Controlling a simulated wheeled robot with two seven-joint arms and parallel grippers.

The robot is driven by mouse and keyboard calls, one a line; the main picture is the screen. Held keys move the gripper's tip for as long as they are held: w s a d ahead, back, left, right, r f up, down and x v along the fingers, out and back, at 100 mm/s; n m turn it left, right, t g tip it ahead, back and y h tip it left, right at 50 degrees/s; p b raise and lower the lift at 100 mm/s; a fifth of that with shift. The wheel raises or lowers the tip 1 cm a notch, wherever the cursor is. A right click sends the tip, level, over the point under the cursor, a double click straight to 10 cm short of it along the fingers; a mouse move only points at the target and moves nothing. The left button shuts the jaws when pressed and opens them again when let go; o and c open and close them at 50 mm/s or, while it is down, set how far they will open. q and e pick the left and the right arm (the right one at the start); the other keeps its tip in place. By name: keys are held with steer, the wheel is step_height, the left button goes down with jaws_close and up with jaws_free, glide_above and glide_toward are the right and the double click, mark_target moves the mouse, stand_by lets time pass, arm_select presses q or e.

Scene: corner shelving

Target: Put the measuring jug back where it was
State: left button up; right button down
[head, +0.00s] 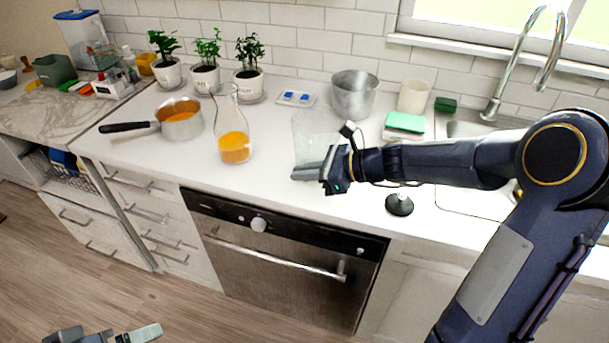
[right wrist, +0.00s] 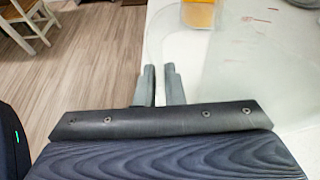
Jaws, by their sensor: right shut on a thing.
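The measuring jug (head: 313,128) is clear and nearly invisible against the white counter. It appears upright, at or just above the counter; I cannot tell if its base touches. My right gripper (head: 331,171) is shut on it at its near right side, apparently at the handle. In the right wrist view the fingers (right wrist: 160,86) are close together on a faint clear curved edge, and the jug's clear wall (right wrist: 235,75) fills the right side. My left gripper (head: 105,336) shows only partly at the bottom left, low over the floor, away from the counter.
A glass carafe with orange liquid (head: 234,147) stands left of the jug; a saucepan (head: 181,128) is further left. Behind are a blue-marked tray (head: 296,98), a metal pot (head: 353,98) and a cup (head: 413,97). A black round object (head: 399,206) lies near the front edge.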

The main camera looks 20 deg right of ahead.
steer(key=shift+f, duration=0.3)
steer(key=shift+f, duration=0.2)
steer(key=c, duration=1.5)
jaws_free()
steer(key=shift+r, duration=0.1)
